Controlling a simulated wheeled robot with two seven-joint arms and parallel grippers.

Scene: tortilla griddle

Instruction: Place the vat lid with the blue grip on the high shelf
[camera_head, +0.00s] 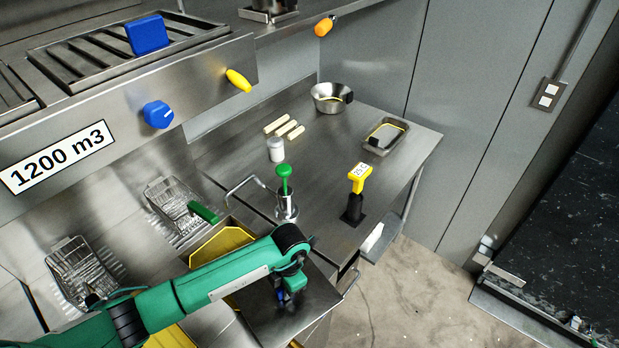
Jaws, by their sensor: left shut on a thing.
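The vat lid (318,305) is a flat dark steel plate at the bottom middle, partly hidden by my left arm. Its blue grip shows only as a small patch under the wrist. My left gripper (285,296) is shut on the blue grip, with the fingertips mostly hidden. I cannot tell whether the lid is touching the vat below. A steel shelf (300,33) runs along the top of the view, with a metal container on it; I cannot tell if it is the high shelf. My right gripper is not in view.
A vat with yellow content (222,243) lies behind my arm, with wire baskets (172,205) to its left. On the steel table (325,150) stand a green-handled tool (284,180), a yellow-topped dispenser (357,185), a bowl (328,97) and a tray (386,136). Floor is clear at lower right.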

